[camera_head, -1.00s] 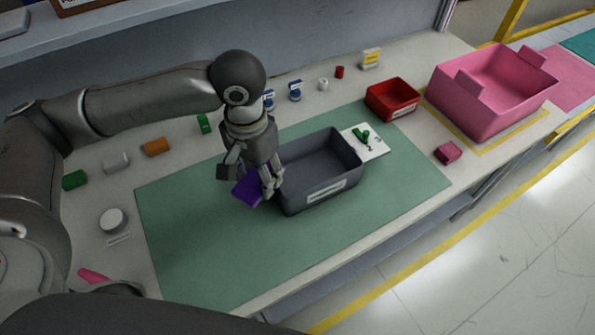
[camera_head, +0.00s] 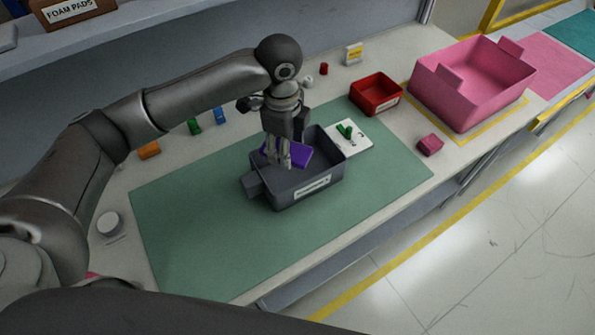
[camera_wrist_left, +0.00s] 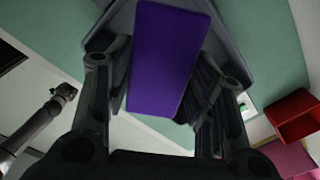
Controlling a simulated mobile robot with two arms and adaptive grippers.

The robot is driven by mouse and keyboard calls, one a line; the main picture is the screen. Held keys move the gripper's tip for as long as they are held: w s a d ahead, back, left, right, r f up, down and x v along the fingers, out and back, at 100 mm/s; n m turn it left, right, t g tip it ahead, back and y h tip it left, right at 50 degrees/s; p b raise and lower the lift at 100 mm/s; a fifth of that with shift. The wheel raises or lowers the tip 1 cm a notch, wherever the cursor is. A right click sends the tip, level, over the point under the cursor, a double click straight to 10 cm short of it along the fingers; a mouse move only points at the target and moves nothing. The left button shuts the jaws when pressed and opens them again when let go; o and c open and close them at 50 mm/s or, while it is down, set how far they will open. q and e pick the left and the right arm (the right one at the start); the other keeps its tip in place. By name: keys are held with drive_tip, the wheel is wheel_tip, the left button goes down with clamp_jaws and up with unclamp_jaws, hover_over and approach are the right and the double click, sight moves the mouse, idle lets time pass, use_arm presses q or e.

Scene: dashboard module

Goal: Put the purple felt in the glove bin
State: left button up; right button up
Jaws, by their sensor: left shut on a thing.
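The purple felt (camera_head: 299,154) is a flat rectangular pad. My left gripper (camera_head: 278,164) is shut on it and holds it over the opening of a dark grey bin (camera_head: 330,182) on the green mat. The bin's front label is too small to read, so I cannot tell if it names gloves. In the left wrist view the felt (camera_wrist_left: 165,60) lies between the fingers of my left gripper (camera_wrist_left: 160,85), with the grey bin partly hidden behind it. My right gripper (camera_wrist_left: 64,93) shows small at the left of that view; its jaws are unclear.
A white card with a green part (camera_head: 345,131) lies behind the grey bin's right end. A red bin (camera_head: 376,104), a pink block (camera_head: 430,145) and a large pink bin (camera_head: 460,105) stand to the right. The green mat (camera_head: 190,225) is clear at the front left.

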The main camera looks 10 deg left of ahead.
use_arm(q)
drive_tip(key=m, duration=0.1)
drive_tip(key=w+d+m, duration=0.1)
drive_tip(key=m, duration=0.2)
drive_tip(key=shift+w+d+f+p, duration=0.2)
drive_tip(key=shift+w+p, duration=0.05)
drive_tip(key=shift+p, duration=0.1)
drive_tip(key=m, duration=0.1)
drive_tip(key=w+m, duration=0.1)
drive_tip(key=m, duration=0.1)
drive_tip(key=shift+d+f, duration=0.35)
drive_tip(key=p, duration=0.2)
hover_over(298, 175)
wheel_tip(298, 175, down, 6)
drive_tip(key=shift+f, duration=0.25)
wheel_tip(298, 175, down, 4)
drive_tip(key=shift+r, duration=0.25)
drive_tip(key=shift+f, duration=0.1)
drive_tip(key=o, duration=0.9)
drive_tip(key=shift+c, duration=0.2)
